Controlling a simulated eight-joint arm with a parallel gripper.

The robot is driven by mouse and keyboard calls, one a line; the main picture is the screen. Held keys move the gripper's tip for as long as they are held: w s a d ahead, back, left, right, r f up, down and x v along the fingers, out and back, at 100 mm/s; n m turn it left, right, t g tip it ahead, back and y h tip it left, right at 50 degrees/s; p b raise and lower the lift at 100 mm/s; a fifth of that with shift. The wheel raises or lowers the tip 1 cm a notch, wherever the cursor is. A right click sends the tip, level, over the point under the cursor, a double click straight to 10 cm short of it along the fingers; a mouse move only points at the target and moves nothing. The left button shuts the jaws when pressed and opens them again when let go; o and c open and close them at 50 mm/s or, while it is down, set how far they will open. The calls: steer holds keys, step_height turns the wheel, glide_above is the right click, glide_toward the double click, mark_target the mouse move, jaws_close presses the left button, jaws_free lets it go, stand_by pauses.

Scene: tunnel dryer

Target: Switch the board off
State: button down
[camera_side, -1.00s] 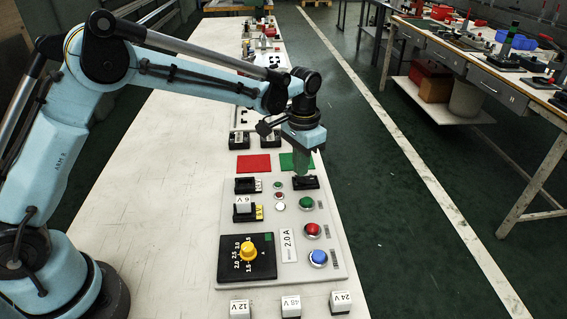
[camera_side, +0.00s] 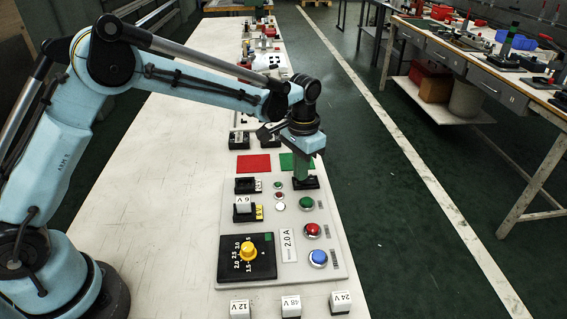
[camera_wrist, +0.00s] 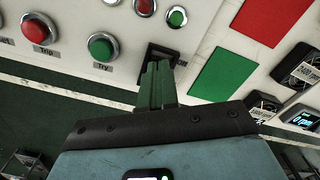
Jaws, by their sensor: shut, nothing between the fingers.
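The light grey board (camera_side: 334,262) lies on the long bench. A black switch housing (camera_side: 312,184) sits at its far right corner; it also shows in the wrist view (camera_wrist: 177,53). My gripper (camera_side: 300,184) has green fingers, shut and empty, pointing down at this switch. In the wrist view my gripper (camera_wrist: 158,66) covers part of the housing. The fingertips are at or in the housing; I cannot tell whether they press the rocker, and its position is hidden. Small green (camera_side: 277,184) and red (camera_side: 279,195) round lamps sit left of the switch.
Green (camera_side: 306,203), red (camera_side: 313,230) and blue (camera_side: 318,257) buttons line the board's right side. A yellow knob (camera_side: 248,253) sits on a black dial plate. A 6 V block (camera_side: 243,204) stands in a socket. Red (camera_side: 253,163) and green mats lie beyond. Loose voltage blocks (camera_side: 291,305) stand in front.

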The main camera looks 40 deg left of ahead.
steer(key=shift+f, duration=0.25)
steer(key=shift+r, duration=3.5)
steer(key=s+a+r+n+t, duration=0.1)
steer(key=s+a+r+t, duration=0.2)
steer(key=s+a+r, duration=0.35)
steer(key=s+a+f+n+t, duration=0.2)
steer(key=s+t, duration=0.2)
steer(key=s, duration=0.9)
steer(key=shift+s, duration=0.2)
